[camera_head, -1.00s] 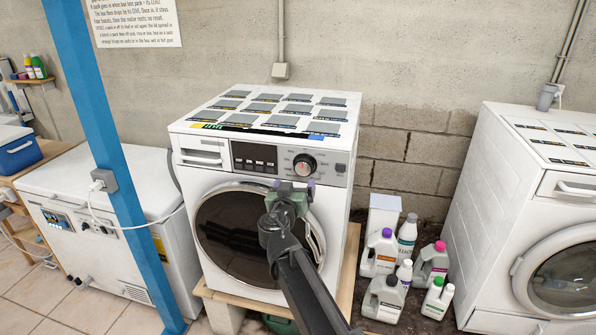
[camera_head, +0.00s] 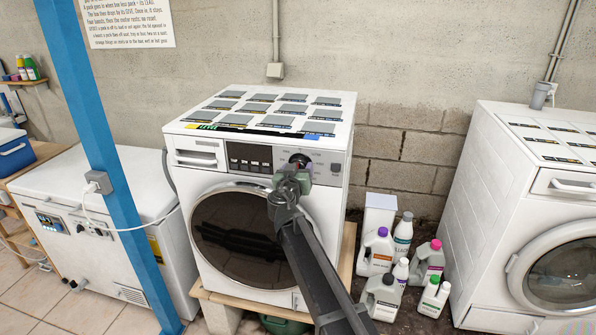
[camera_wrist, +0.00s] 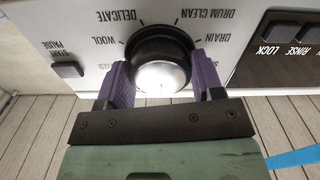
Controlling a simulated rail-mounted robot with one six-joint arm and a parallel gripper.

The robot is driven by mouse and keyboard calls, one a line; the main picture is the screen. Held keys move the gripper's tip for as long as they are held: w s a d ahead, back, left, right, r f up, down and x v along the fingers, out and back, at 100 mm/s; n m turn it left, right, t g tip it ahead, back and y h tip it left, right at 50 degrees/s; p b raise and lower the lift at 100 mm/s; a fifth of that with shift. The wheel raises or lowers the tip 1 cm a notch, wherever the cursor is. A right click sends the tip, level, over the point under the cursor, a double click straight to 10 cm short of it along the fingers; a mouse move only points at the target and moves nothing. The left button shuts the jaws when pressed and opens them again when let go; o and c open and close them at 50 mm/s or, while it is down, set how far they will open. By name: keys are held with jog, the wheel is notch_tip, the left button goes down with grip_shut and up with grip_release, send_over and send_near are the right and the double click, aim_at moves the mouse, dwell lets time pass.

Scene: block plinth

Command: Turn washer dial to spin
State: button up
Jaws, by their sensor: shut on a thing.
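The dial (camera_head: 299,159) is at the right of the panel, partly hidden by my gripper (camera_head: 293,170) in the head view. In the wrist view the dial (camera_wrist: 160,62) has a black rim and a silver face. The purple fingers of my gripper (camera_wrist: 162,88) are on either side of the dial and closed on it. Labels DRAIN, DRUM CLEAN, DELICATE and WOOL show around it; other labels and the pointer are hidden.
A START PAUSE button (camera_wrist: 66,66) and LOCK and RINSE buttons (camera_wrist: 307,36) flank the dial. Several detergent bottles (camera_head: 402,270) stand right of the washer. A second washer (camera_head: 540,220) is farther right; a blue post (camera_head: 105,150) stands left.

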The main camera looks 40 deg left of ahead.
jog(key=shift+n, duration=0.4)
jog(key=shift+d+n, duration=0.1)
jog(key=shift+n, duration=7.4)
jog(key=o, duration=0.9)
jog(key=shift+r, duration=0.1)
